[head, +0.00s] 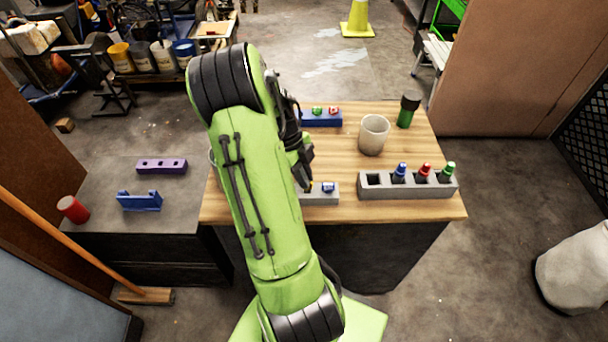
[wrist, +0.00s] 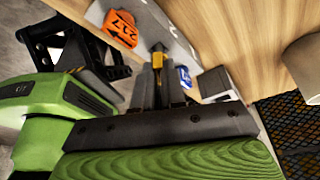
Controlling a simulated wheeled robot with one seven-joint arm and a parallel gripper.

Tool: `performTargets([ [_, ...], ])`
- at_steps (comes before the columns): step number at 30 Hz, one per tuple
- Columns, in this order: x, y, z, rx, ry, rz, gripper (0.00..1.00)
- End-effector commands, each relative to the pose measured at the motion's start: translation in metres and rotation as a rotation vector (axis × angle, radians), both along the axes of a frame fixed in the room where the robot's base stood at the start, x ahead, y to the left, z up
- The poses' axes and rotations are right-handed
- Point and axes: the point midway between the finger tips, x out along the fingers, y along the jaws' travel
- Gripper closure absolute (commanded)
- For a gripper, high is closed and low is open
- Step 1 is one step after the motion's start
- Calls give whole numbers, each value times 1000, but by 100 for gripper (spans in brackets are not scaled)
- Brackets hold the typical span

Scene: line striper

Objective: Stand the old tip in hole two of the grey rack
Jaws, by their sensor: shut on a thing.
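My gripper (wrist: 158,92) is shut on a small yellow-orange piece, seemingly the old tip (wrist: 157,60), which points away from my palm. In the head view my arm covers most of the gripper. A long grey rack (head: 408,191) stands at the table's front right, with an empty square hole at its left end and blue, red and green tips to the right. A smaller grey block (head: 320,198) is partly hidden behind my arm, right by my gripper.
A beige cup (head: 373,135) and a dark-topped green bottle (head: 408,108) stand behind the long rack. A blue holder (head: 322,118) with green and red pieces is at the back. A purple block (head: 161,166), blue bracket (head: 139,201) and red can (head: 72,209) are on the left bench.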

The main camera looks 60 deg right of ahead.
Motion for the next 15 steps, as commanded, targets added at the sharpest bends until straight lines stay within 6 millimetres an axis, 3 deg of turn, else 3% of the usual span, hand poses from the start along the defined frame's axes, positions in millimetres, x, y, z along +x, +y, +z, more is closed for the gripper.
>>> performTargets([
  [15, 0, 0, -14, 0, 0, 0, 100],
])
